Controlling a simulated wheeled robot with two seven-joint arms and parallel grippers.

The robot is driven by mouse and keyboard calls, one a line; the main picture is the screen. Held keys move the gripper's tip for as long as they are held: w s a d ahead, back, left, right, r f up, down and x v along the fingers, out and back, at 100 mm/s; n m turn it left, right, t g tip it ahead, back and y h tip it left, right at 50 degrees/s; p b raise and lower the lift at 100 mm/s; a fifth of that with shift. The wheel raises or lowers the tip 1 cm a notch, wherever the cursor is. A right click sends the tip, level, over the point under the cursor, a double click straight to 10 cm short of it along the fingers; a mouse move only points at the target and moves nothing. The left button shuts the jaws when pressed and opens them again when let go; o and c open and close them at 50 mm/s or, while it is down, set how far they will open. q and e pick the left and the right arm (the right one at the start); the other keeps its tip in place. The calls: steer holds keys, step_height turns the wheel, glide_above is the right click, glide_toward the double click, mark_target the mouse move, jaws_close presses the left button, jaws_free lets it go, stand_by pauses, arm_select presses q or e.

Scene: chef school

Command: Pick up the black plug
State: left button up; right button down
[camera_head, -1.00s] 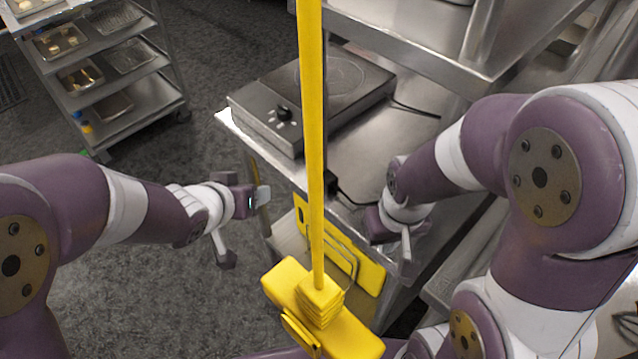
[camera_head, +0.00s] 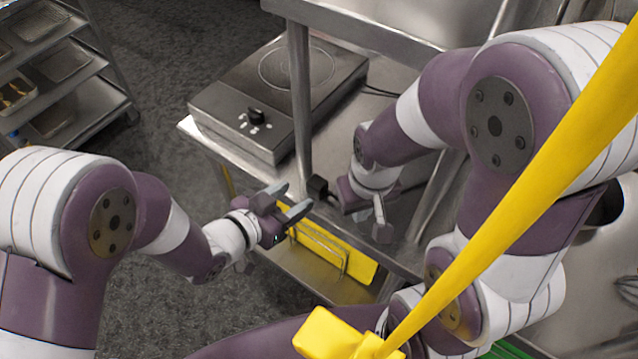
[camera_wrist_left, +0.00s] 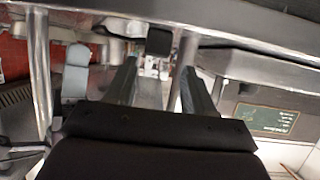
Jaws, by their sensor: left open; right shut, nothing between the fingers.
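The black plug (camera_head: 317,186) is a small dark block beside the front edge of the steel table, next to the thin steel post. My left gripper (camera_head: 288,200) is open, its two grey fingers pointing right toward the plug, with a small gap. In the left wrist view, a dark block (camera_wrist_left: 159,42), seemingly the plug, shows ahead between the two open fingers (camera_wrist_left: 160,88), with nothing held. My right gripper (camera_head: 345,196) is just right of the plug; its fingertips are mostly hidden, and I cannot tell whether it touches the plug or cable.
A black induction cooker (camera_head: 280,95) sits on the steel table (camera_head: 330,145). A yellow board (camera_head: 335,250) stands below the table top. A yellow pole (camera_head: 520,200) crosses the near right. A tray rack (camera_head: 75,80) stands at the far left, with open floor between.

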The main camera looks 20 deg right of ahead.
mark_target(312, 190)
arm_select(q)
steer(key=x, duration=0.6)
steer(key=shift+d+f, duration=0.15)
steer(key=shift+f, duration=0.25)
steer(key=shift+s, duration=0.2)
steer(key=c, duration=0.8)
steer(key=shift+r, duration=0.1)
steer(key=shift+c, duration=0.2)
